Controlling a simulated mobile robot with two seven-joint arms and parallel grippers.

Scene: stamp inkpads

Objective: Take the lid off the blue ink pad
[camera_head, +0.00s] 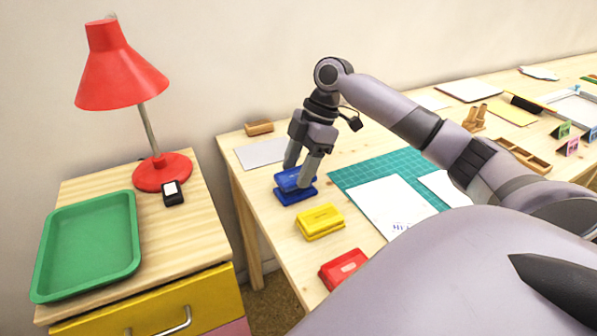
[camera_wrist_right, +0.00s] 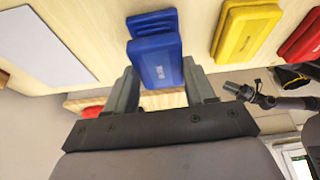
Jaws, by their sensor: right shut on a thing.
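The blue ink pad's lid (camera_head: 291,177) is between the two fingers of my right gripper (camera_head: 298,173), which is shut on it. The blue base (camera_head: 296,196) is on the wooden table directly below. In the right wrist view the lid (camera_wrist_right: 157,63) is between the fingers, and the base (camera_wrist_right: 152,22) shows beyond it. The lid looks slightly raised and separate from the base, though the size of the gap is hard to tell. My left gripper is not in view.
A yellow ink pad (camera_head: 320,221) and a red ink pad (camera_head: 343,268) sit nearer on the table. A green cutting mat (camera_head: 366,173) with white paper (camera_head: 388,205) lies to the right. A grey sheet (camera_head: 262,153) and a wooden block (camera_head: 259,128) lie behind.

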